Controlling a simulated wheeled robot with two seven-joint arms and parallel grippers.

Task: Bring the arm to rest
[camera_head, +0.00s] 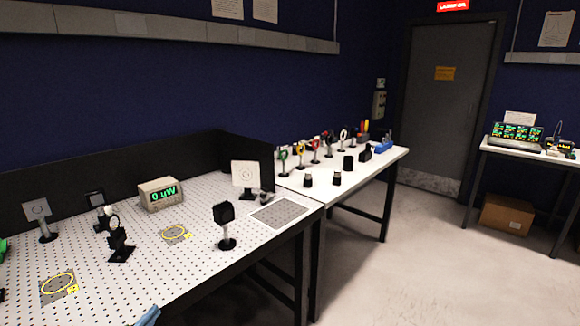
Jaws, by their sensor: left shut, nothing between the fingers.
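My left gripper (148,316) shows only as a small bluish tip at the bottom edge, by the front edge of the perforated optics table (205,265). It is shut with nothing seen in it. The rest of that arm is out of the picture. My right gripper is not in view.
Posts and mounts stand on the table, among them a black mount (224,213), a lens mount (117,235) and a white card (245,175). A meter (160,193) reads 0 uW. A second bench (340,180) holds several small tools.

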